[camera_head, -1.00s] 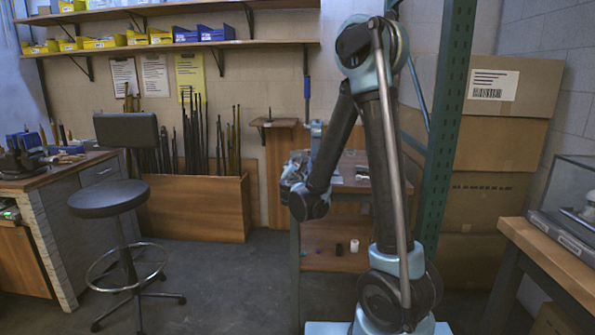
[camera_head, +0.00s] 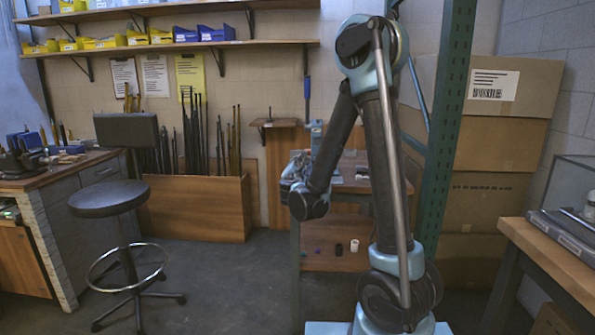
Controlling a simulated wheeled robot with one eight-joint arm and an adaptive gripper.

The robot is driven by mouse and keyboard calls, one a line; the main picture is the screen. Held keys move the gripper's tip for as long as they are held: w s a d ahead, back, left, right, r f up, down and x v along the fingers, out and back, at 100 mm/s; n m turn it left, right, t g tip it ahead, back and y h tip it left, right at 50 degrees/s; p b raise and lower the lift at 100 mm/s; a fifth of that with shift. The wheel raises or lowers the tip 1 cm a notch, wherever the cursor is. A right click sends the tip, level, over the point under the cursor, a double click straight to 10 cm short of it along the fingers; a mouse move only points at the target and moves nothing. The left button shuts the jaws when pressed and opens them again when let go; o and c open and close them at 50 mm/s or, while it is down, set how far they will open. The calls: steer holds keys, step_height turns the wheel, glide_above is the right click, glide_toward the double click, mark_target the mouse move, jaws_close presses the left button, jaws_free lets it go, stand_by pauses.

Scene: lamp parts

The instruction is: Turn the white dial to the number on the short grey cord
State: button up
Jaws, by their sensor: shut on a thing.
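My gripper (camera_head: 294,168) shows small and bluish grey at the far end of my arm, over the left side of a small wooden bench (camera_head: 352,185). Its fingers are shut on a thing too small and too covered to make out. A small white cylinder-like piece (camera_head: 354,246) sits low, below the bench top, right of a small dark piece (camera_head: 339,249) and a small blue one (camera_head: 318,251). I cannot tell whether the white piece is the dial. No short grey cord and no number can be made out; my arm covers part of the bench.
A black stool (camera_head: 108,198) stands on the left by a workbench (camera_head: 75,172). A wooden bin of rods (camera_head: 195,208) is behind it. A green metal post (camera_head: 446,130) and stacked cardboard boxes (camera_head: 500,145) stand right of my arm. A wooden table (camera_head: 555,255) is at the right edge.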

steer(key=m, duration=0.5)
steer(key=shift+s+d, duration=0.1)
steer(key=shift+d, duration=0.15)
steer(key=m, duration=0.4)
steer(key=shift+m, duration=0.3)
steer(key=m, duration=0.4)
steer(key=shift+m, duration=0.3)
steer(key=m, duration=0.4)
steer(key=shift+a, duration=0.1)
steer(key=shift+m, duration=0.3)
steer(key=o, duration=1.1)
steer(key=shift+f, duration=0.1)
steer(key=shift+c, duration=0.2)
steer(key=s, duration=1.1)
steer(key=shift+s+a, duration=0.15)
steer(key=shift+s, duration=0.2)
